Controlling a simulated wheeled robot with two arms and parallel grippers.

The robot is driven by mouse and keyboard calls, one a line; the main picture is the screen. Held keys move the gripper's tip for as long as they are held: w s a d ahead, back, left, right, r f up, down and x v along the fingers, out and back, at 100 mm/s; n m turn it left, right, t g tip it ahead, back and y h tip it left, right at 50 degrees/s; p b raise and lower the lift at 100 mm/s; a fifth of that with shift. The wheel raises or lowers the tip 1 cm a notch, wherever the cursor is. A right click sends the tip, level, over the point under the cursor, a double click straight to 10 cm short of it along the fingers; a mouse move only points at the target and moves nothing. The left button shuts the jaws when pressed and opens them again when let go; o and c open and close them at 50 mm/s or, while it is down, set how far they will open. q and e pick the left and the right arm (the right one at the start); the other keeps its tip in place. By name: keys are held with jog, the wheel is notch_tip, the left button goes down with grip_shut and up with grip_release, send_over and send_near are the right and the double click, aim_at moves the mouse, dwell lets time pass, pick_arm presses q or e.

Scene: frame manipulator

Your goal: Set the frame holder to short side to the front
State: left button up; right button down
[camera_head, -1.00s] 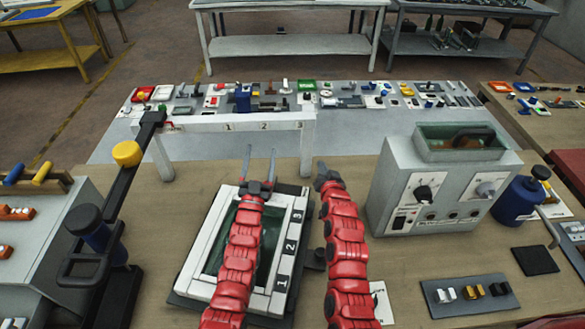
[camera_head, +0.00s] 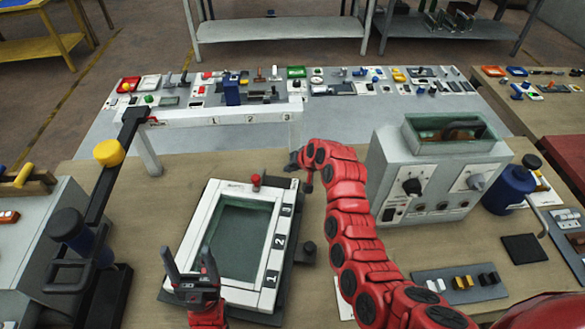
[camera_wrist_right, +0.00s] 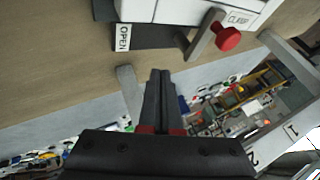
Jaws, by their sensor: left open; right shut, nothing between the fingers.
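The frame holder (camera_head: 263,265) is a white rectangular frame with a dark green inside, lying on a dark plate. Its long sides run front to back, slightly slanted; a short side faces the front. Labels 1, 2, 3 line its right side. A red-knobbed lever (camera_head: 255,181) is at its far edge, and the knob (camera_wrist_right: 228,39) shows in the right wrist view near the CLAMP label, with OPEN on a dark strip. My left gripper (camera_head: 190,262) is open over the holder's front left corner. My right gripper (camera_head: 294,163) is shut and empty, beyond the far right corner.
A white crossbar (camera_head: 215,118) numbered 1, 2, 3 stands behind the holder. A black lever with a yellow knob (camera_head: 109,152) stands at left. A grey control box (camera_head: 430,185) stands at right.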

aim_at(273, 184)
jog(key=b+x, duration=0.3)
jog(key=x, duration=0.2)
jog(key=shift+f, duration=0.25)
jog(key=a, duration=0.1)
jog(key=w+a, duration=0.1)
jog(key=shift+a+f+b, duration=0.1)
jog(key=shift+a+b, duration=0.2)
jog(key=shift+a, duration=0.05)
jog(key=shift+w+a, duration=0.1)
jog(key=shift+a, duration=0.55)
